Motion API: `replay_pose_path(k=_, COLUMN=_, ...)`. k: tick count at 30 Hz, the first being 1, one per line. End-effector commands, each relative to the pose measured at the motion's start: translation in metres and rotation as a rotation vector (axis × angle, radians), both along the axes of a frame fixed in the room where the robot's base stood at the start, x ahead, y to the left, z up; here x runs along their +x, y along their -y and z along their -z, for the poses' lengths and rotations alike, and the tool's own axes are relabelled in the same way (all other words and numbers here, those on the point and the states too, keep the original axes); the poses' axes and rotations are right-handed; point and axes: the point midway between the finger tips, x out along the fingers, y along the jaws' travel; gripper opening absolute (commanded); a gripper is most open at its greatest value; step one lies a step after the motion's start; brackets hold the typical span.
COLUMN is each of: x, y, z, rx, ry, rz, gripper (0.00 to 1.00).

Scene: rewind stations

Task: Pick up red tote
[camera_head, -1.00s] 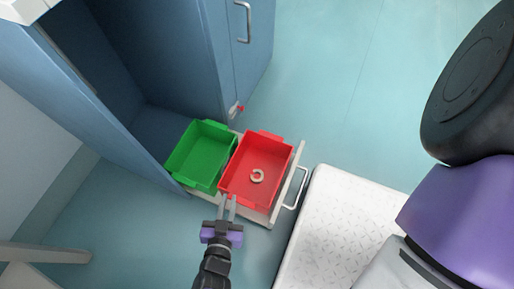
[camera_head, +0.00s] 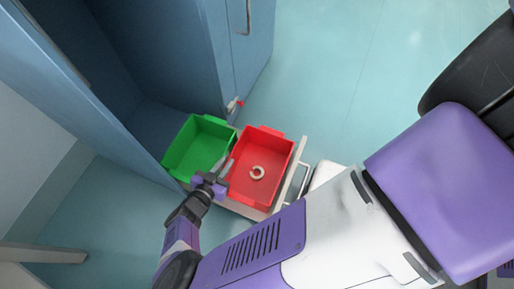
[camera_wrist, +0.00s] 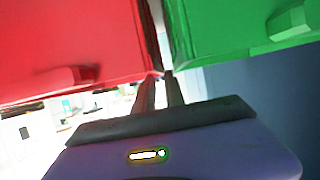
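The red tote (camera_head: 275,150) sits upright in the pulled-out drawer, with a pale ring-like piece (camera_head: 257,172) on its floor. My gripper (camera_head: 227,165) is at the tote's left side, close to the gap between it and the green tote. In the wrist view, the red tote's wall (camera_wrist: 70,40) fills the upper left, and my two fingers (camera_wrist: 161,92) point toward the gap with a narrow space between them. They look open, and nothing is visibly held. Whether a finger touches the tote's wall cannot be told.
A green tote (camera_head: 199,148) stands close on the left of the red one. The drawer front with its handle (camera_head: 303,178) is on the right. The blue cabinet (camera_head: 185,60) rises behind. Open floor (camera_head: 340,70) lies at upper right.

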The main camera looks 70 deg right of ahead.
Motion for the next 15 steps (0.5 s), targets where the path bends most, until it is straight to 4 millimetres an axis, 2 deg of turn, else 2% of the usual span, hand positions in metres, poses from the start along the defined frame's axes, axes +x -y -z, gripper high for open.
replay_pose_path(k=9, x=0.001, y=0.039, z=0.02, rx=-0.001, ry=0.0, rz=0.002, gripper=0.15)
replay_pose_path(k=15, x=0.002, y=0.042, z=0.019, rx=0.0, ry=0.001, rz=-0.001, gripper=0.15)
